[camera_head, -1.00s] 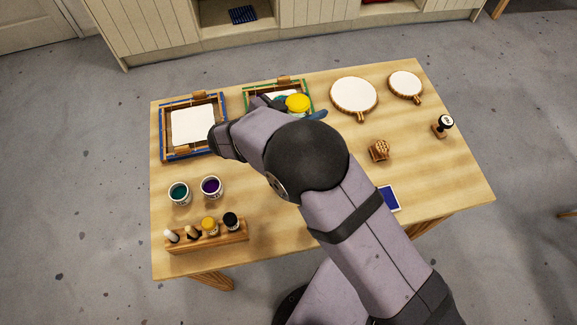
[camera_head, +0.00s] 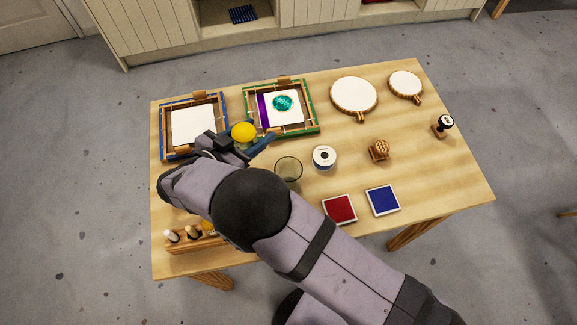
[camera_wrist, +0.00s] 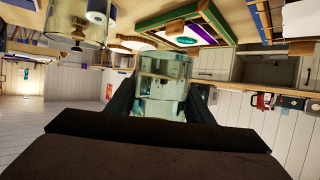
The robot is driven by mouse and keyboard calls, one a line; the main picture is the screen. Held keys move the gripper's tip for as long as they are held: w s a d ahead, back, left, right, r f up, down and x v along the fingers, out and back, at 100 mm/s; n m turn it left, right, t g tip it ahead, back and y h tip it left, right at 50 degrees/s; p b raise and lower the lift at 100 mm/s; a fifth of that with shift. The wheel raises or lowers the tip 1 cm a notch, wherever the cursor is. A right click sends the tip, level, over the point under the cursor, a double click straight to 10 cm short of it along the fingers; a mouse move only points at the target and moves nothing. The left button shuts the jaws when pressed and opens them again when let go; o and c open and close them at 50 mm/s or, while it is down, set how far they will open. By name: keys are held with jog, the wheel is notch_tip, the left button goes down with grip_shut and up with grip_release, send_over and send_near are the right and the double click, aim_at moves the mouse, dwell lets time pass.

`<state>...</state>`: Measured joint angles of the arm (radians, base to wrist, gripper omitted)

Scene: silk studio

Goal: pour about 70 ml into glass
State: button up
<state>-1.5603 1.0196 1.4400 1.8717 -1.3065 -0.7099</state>
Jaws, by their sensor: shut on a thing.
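The glass (camera_head: 288,169) is clear and stands upright on the table, just right of my gripper in the head view; it also shows at the upper left of the wrist view (camera_wrist: 72,22). My gripper (camera_head: 245,147) is shut on a clear bottle with a round yellow top (camera_head: 243,132). In the wrist view the bottle (camera_wrist: 162,83) sits between both fingers and holds clear, slightly greenish liquid. The bottle looks close to upright and apart from the glass. Its lower part is mostly hidden by my gripper in the head view.
A white roll (camera_head: 324,157) stands right of the glass. Red (camera_head: 340,209) and blue (camera_head: 382,200) pads lie in front. Wooden frames with blue (camera_head: 164,135) and green (camera_head: 313,104) edges stand behind. A bottle rack (camera_head: 184,243) is partly hidden by my arm.

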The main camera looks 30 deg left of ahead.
notch_tip(320, 180, down, 8)
jog(key=shift+r, duration=0.15)
jog(key=shift+r, duration=0.15)
dwell(0.4)
jog(key=shift+d+r+p, duration=0.1)
jog(key=shift+p, duration=0.35)
jog(key=shift+d+r+m+y+p, duration=0.3)
jog(key=shift+m+y+p, duration=0.25)
jog(key=shift+p, duration=0.3)
notch_tip(320, 180, up, 7)
jog(key=d+m+y+p, duration=0.2)
jog(key=m+y+p, duration=0.1)
jog(key=m, duration=0.3)
jog(key=shift+w+d+y, duration=0.2)
jog(key=shift+d+y, duration=0.1)
jog(key=shift+y, duration=0.55)
jog(key=shift+a+f+m+y+b, duration=0.1)
jog(key=shift+f+m+y+b, duration=0.15)
jog(key=shift+m+y+b, duration=0.4)
jog(key=shift+r, duration=0.25)
